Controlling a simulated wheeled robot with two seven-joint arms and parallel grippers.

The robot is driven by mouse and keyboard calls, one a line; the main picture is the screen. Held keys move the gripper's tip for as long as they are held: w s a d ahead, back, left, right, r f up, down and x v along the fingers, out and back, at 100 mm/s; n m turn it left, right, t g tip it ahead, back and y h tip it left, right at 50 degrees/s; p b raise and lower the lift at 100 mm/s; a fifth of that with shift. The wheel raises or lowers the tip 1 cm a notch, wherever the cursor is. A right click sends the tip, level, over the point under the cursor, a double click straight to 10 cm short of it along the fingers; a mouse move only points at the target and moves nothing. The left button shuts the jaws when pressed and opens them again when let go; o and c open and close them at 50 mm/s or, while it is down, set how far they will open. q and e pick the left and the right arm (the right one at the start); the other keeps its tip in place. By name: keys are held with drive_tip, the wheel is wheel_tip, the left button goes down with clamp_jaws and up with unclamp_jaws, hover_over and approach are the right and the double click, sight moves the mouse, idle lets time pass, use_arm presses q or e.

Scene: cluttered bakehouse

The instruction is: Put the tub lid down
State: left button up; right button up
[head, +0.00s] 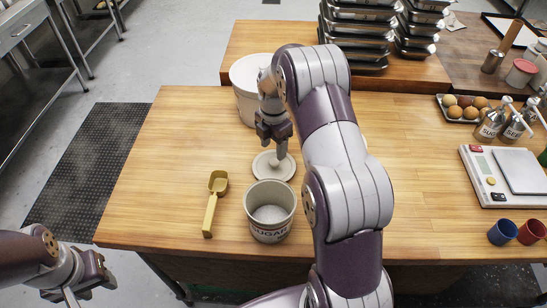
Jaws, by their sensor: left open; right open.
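The round pale tub lid (260,173) lies flat on the wooden table, just behind the open tub (270,232) marked SUGAR. The tub stands upright with pale contents showing inside. My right gripper (276,153) points down over the lid, its open fingers close to the lid's knob. Whether a finger touches the knob, I cannot tell. My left gripper (71,296) is open at the bottom left corner, off the table and partly cut by the frame.
A yellow scoop (211,205) lies left of the tub. A large white bucket (245,101) stands behind my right gripper. Metal trays (357,45) are stacked at the back. A scale (505,176) and two cups (502,233) stand at the right. The table's left part is clear.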

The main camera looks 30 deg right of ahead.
sight(273, 162)
wheel_tip(273, 162, up, 6)
drive_tip(key=s+a+m, duration=0.6)
drive_tip(key=s+m, duration=0.4)
drive_tip(key=s+a+m+t, duration=0.1)
drive_tip(key=s+a+m, duration=0.5)
drive_tip(key=s+m, duration=0.3)
drive_tip(key=shift+s+m, duration=0.4)
drive_tip(key=shift+m, duration=0.3)
drive_tip(key=shift+s+r, duration=0.1)
